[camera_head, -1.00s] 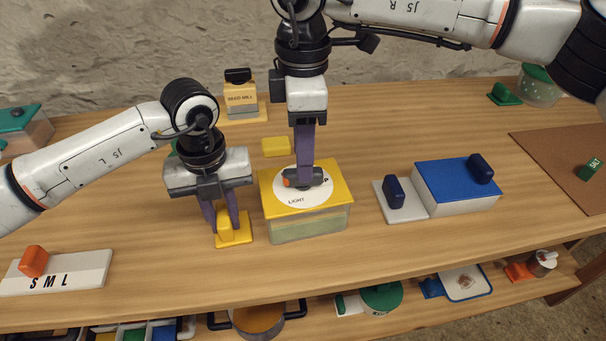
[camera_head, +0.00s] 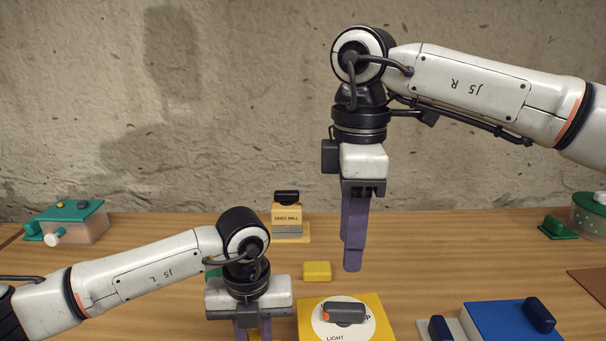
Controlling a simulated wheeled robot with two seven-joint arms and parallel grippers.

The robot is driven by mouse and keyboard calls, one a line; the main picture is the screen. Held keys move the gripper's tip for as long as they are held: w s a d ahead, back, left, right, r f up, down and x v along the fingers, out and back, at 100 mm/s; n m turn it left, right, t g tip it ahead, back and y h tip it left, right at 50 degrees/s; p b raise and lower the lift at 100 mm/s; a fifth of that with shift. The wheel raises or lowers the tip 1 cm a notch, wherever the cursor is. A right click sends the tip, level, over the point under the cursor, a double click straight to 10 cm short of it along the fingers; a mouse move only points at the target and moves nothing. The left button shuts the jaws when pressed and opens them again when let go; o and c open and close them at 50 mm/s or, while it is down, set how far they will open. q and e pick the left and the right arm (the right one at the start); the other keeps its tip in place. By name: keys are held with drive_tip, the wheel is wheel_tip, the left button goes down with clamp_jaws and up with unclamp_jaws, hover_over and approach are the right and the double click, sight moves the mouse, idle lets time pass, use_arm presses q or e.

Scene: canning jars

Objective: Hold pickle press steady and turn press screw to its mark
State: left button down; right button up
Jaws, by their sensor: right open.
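The pickle press (camera_head: 308,328) has a yellow top and is cut off by the bottom edge. On its white dial, "LIGHT" and a "P" ending another word are readable. The grey press screw knob (camera_head: 345,312) lies across the dial, its orange end to the left. My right gripper (camera_head: 351,262) is open and empty, pointing down above and behind the knob, clear of it. My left gripper (camera_head: 253,337) is left of the press, with yellow of the press's handle showing between its fingers. Its fingertips are out of frame.
A yellow block (camera_head: 317,271) lies behind the press and the seed mill (camera_head: 287,217) stands farther back. A blue-topped box (camera_head: 500,322) is at the right. A green-lidded box (camera_head: 77,221) is at the far left. Bare table lies right of the yellow block.

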sight(345, 306)
drive_tip(key=shift+f+n, duration=2.15)
drive_tip(key=shift+n, duration=3.8)
drive_tip(key=shift+f+n, duration=2.1)
drive_tip(key=shift+n, duration=3.9)
drive_tip(key=shift+f+n, duration=2.15)
drive_tip(key=shift+n, duration=3.8)
